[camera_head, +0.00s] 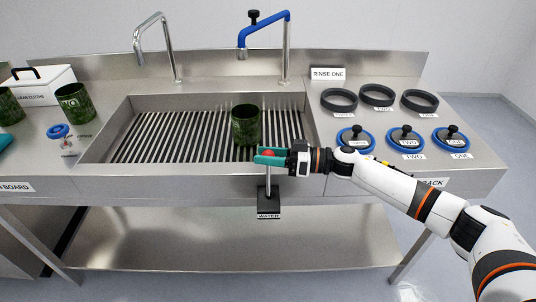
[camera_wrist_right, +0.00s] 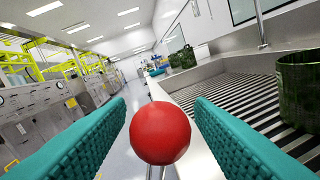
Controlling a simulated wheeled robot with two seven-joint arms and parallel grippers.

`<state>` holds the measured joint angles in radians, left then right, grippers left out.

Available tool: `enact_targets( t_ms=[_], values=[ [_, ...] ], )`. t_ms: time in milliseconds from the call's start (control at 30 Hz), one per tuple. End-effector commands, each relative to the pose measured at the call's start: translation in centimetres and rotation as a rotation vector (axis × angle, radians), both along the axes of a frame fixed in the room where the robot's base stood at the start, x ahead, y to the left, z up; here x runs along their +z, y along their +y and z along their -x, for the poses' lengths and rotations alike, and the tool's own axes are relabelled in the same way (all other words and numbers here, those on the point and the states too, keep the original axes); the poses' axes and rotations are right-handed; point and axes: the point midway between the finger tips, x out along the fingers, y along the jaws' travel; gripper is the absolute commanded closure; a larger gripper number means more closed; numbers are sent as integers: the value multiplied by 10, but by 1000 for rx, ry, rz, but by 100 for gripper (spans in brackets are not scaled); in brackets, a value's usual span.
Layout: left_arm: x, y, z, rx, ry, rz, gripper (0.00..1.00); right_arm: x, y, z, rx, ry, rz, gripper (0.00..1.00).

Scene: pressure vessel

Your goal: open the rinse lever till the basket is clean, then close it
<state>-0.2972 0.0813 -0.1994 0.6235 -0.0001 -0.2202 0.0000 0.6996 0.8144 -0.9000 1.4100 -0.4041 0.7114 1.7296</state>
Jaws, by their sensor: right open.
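The rinse lever has a red ball knob (camera_wrist_right: 160,133) on a thin metal stem (camera_head: 268,188). The stem rises roughly upright from a black block labelled WATER (camera_head: 268,204) at the sink's front. My right gripper (camera_head: 271,156) is open, with a teal finger on each side of the knob. Gaps show beside the knob in the wrist view. A dark green, mottled basket (camera_head: 246,125) stands upright on the sink's slatted floor, and it also shows in the wrist view (camera_wrist_right: 299,90). I see no water stream under the blue-armed tap (camera_head: 264,30). My left gripper is not in view.
A bare metal tap (camera_head: 156,48) stands at the back left. Black rings (camera_head: 376,95) and blue-rimmed lids (camera_head: 405,140) sit on the right deck. More green containers (camera_head: 75,103) and a white box (camera_head: 40,88) are at the left. The sink's left half is clear.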

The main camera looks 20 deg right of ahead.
Motion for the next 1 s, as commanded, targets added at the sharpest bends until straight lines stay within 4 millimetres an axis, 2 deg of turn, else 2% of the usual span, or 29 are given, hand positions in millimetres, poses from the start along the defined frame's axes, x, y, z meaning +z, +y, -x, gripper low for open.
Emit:
enact_targets(
  t_ms=[100, 400, 733, 1000],
  values=[
    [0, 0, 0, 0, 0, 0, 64, 0, 0, 0, 0, 0, 0, 52],
    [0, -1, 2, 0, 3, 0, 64, 0, 0, 0, -1, 0, -1, 100],
    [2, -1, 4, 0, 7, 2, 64, 2, 0, 3, -1, -23, 7, 100],
    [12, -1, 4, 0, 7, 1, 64, 9, 5, 19, 0, -156, 44, 100]
  ],
)
